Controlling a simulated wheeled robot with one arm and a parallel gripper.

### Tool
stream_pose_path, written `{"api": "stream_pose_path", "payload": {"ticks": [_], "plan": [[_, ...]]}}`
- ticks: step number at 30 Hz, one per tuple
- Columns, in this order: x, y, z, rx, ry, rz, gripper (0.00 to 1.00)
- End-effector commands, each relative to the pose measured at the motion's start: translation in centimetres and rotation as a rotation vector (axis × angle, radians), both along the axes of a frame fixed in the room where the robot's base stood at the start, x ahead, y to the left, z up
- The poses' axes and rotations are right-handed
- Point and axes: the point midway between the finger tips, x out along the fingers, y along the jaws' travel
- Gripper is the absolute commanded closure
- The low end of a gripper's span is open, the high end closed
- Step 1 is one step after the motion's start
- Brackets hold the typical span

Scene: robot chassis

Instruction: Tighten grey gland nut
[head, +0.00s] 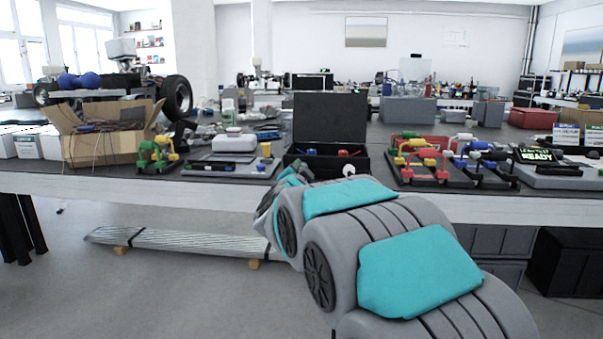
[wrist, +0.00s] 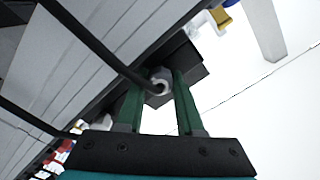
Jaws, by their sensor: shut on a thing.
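My gripper (wrist: 160,92) has two green fingers, shut on the grey gland nut (wrist: 160,75), which sits between the fingertips in the wrist view. The nut is at the face of a black block (wrist: 190,62), and a black cable (wrist: 100,48) runs to it from the upper left. The nut's thread and how far it is turned cannot be seen. In the head view my arm reaches the table edge, and the gripper's end is mostly hidden by the arm, just left of the open black box (head: 328,120).
Left of the box lies a grey board (head: 232,165) with a white case. Right of it are racks of coloured clamps (head: 425,160) and a READY display (head: 537,155). A cardboard box (head: 105,140) stands farther left. The bench's white front edge (head: 150,187) runs below.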

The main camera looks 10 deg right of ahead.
Motion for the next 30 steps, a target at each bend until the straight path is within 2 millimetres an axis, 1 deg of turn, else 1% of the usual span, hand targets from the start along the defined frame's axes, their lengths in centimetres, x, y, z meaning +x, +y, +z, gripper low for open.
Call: {"api": "stream_pose_path", "payload": {"ticks": [14,15,21,23,30], "plan": [[0.00,-0.03,0.11,0.016,-0.007,0.000,1.00],[0.00,-0.03,0.11,0.015,-0.006,0.000,0.61],[0.00,-0.01,0.06,0.015,-0.005,0.000,0.39],[0.00,-0.01,0.06,0.014,-0.005,0.000,0.34],[0.01,-0.01,-0.04,0.015,-0.003,0.000,0.34]]}}
